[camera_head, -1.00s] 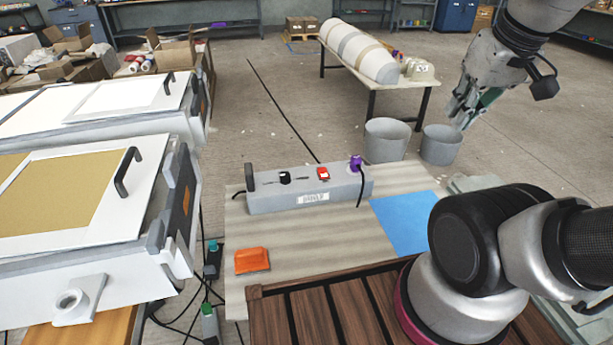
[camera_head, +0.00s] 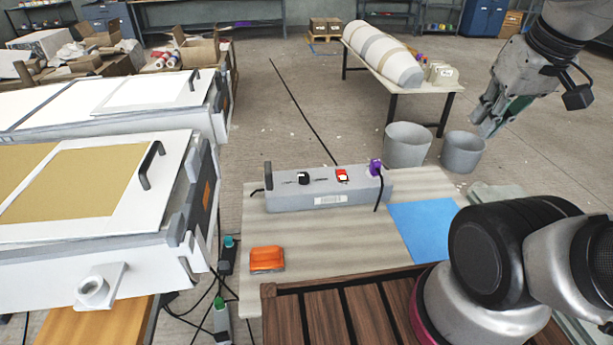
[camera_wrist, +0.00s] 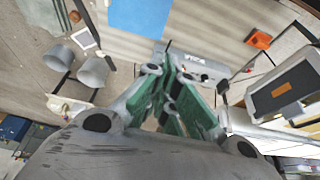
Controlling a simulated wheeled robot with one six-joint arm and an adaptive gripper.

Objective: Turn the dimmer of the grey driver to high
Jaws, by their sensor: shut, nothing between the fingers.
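The grey driver (camera_head: 290,200) is a long grey box lying on the pale board in the middle of the head view. On its top are a black dimmer knob (camera_head: 304,178) with dark marks on either side, a red switch (camera_head: 342,175) and a purple plug (camera_head: 375,167) with a black cable at its right end. My gripper (camera_head: 482,128) is raised at the upper right of the head view, well apart from the driver. It is shut and empty. In the wrist view the gripper's green fingers (camera_wrist: 172,125) partly cover the driver (camera_wrist: 205,68).
An orange block (camera_head: 267,259) and a blue sheet (camera_head: 424,229) lie on the pale board (camera_head: 320,240). White mould units (camera_head: 150,240) stand at the left. Two grey buckets (camera_head: 407,147) stand behind the board, near a table with a striped roll (camera_head: 382,55).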

